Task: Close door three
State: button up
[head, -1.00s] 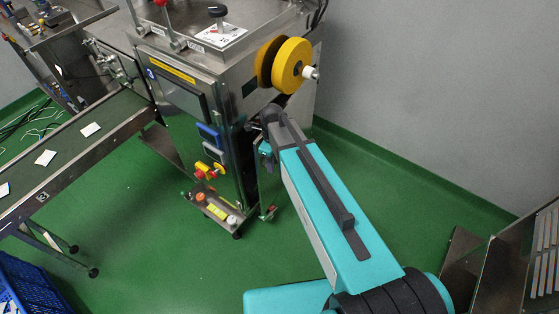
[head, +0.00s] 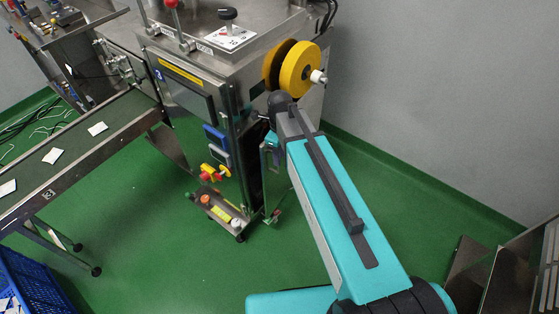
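The steel packing machine (head: 185,140) stands at centre left. A narrow upright door panel (head: 270,185) sticks out at its right front corner, beside a dark gap in the housing. It looks ajar, but my arm covers part of it, and no number on it can be read. My teal arm reaches up from the bottom right, with its dark far end just above this panel, below the yellow roll. My gripper is hidden behind the arm's end, so its fingers and any contact with the door cannot be seen.
A yellow roll (head: 300,70) juts from the machine's right side. A conveyor (head: 80,150) carrying white packets runs off to the left. A blue crate (head: 30,285) stands bottom left, and steel equipment (head: 505,270) stands bottom right. Green floor is open between the machine and the wall.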

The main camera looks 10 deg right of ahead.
notch_tip(320, 180, up, 8)
jog(key=shift+f, duration=0.2)
dwell(0.3)
jog(key=shift+s, duration=0.1)
jog(key=shift+a+f, duration=0.1)
jog(key=c, duration=0.6)
jog(key=shift+s+f, duration=0.1)
jog(key=shift+f, duration=0.1)
grip_shut()
jog(key=s+d+f+n+g, duration=0.1)
jog(key=s+d+f+n, duration=0.2)
jog(key=s+f+n, duration=0.55)
jog(key=s+d+f+n+g, duration=0.25)
jog(key=s+f, duration=0.25)
jog(key=f, duration=0.7)
jog(key=s+d+f+n+g, duration=0.1)
jog(key=s+d+f+n, duration=0.1)
jog(key=s+f+n, duration=0.4)
jog(key=s+d+f+n+g, duration=0.1)
jog(key=s+f+n, duration=0.6)
jog(key=s, duration=0.7)
jog(key=shift+s+d+f, duration=0.2)
jog(key=shift+s+d, duration=0.2)
jog(key=shift+d, duration=0.4)
